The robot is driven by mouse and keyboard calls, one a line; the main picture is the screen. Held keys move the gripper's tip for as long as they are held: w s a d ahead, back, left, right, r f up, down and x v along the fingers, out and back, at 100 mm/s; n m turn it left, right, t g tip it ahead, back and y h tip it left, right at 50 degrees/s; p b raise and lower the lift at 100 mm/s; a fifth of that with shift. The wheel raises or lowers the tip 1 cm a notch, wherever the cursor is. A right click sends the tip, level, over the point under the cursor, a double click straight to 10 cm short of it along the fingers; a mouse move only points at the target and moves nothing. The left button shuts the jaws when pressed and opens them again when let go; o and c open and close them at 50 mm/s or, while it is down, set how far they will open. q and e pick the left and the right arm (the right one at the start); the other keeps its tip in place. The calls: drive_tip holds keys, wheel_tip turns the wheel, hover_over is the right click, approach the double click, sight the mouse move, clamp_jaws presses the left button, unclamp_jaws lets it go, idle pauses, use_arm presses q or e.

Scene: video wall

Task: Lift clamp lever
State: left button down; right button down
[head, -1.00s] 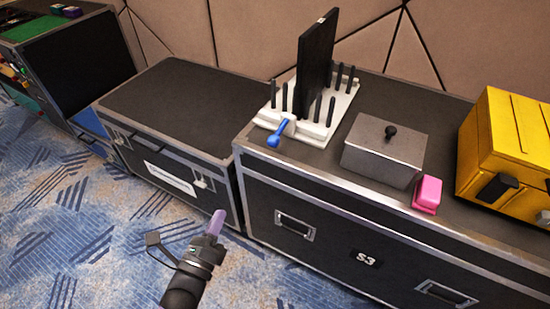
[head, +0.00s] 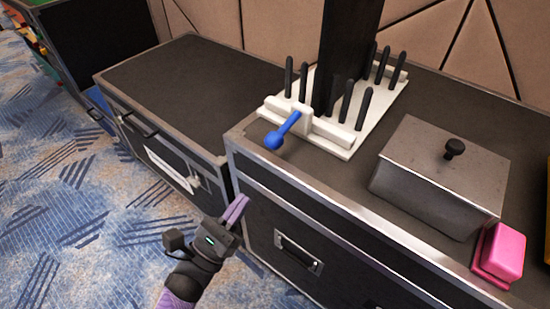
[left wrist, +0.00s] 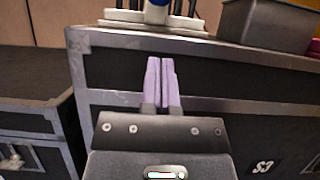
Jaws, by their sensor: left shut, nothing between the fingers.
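The blue clamp lever (head: 283,131) sticks out from the front of a white rack base (head: 335,148) on the black case, its round knob pointing down and to the left. In the left wrist view the lever's knob (left wrist: 157,12) shows at the top edge, beside the white base (left wrist: 150,23). My left gripper (head: 238,205) has purple fingers, shut and empty. It is in front of the case, below and to the left of the lever, and apart from it. The shut fingers also show in the left wrist view (left wrist: 161,72). My right gripper is not in view.
A dark upright panel (head: 345,50) stands in the rack among several black pegs. A grey lidded box (head: 435,175) and a pink block (head: 500,254) sit to the right. A lower black case (head: 190,95) stands left. The case's metal front edge (head: 300,190) lies between gripper and lever.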

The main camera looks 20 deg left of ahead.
sight(271, 160)
use_arm(q)
drive_tip(key=x, duration=0.9)
drive_tip(key=shift+b, duration=0.4)
drive_tip(key=shift+w+d+r, duration=0.1)
drive_tip(key=shift+w+r, duration=0.1)
drive_tip(key=shift+w, duration=0.25)
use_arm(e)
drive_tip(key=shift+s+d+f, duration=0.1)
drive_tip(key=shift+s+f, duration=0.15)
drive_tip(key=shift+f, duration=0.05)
